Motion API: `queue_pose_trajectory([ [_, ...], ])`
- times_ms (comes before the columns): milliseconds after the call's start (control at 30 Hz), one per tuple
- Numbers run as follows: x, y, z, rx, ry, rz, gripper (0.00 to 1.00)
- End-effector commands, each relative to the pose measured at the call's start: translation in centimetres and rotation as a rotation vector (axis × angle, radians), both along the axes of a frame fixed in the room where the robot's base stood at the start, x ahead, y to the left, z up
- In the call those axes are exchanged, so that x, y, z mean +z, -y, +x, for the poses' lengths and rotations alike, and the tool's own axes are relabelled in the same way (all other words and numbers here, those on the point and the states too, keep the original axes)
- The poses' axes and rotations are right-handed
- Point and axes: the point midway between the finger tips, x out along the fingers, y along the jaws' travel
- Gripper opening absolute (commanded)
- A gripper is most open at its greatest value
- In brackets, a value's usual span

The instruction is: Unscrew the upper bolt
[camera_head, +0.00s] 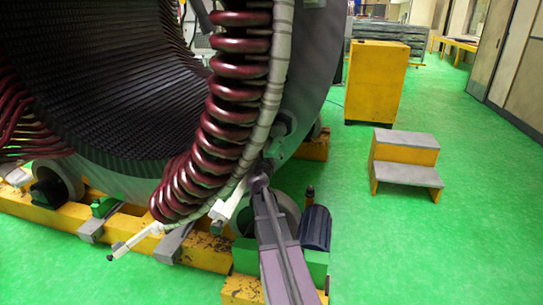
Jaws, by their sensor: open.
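The big stator ring (309,65) fills the left and middle of the head view, with dark red coil loops (228,113) along its rim. A long grey-purple arm, which looks like mine, reaches up from the bottom edge. Its end, my gripper (258,184), is at the lower right of the coils, close to metal fittings (279,143) on the ring. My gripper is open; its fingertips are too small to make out. I cannot pick out the upper bolt for certain; it may be hidden by the gripper. White fittings show beside the coils (229,204) and lower left (137,240).
Yellow beams (205,251) and rollers (54,188) support the ring. A dark cylinder (316,228) stands just right of the arm. A yellow cabinet (376,82) and a two-step stool (404,160) stand to the right. The green floor (430,250) at lower right is clear.

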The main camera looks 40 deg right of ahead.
Motion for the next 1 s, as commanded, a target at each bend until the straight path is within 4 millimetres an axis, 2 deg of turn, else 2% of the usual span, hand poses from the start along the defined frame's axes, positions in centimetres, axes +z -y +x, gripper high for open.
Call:
queue_pose_trajectory([
  [267,0.00,0.02,-0.01,0.000,0.025,0.021,0.98],
  [467,0.03,0.00,-0.06,0.000,0.125,0.107,0.98],
  [1000,0.13,-0.21,-0.29,-0.001,0.656,0.561,0.98],
])
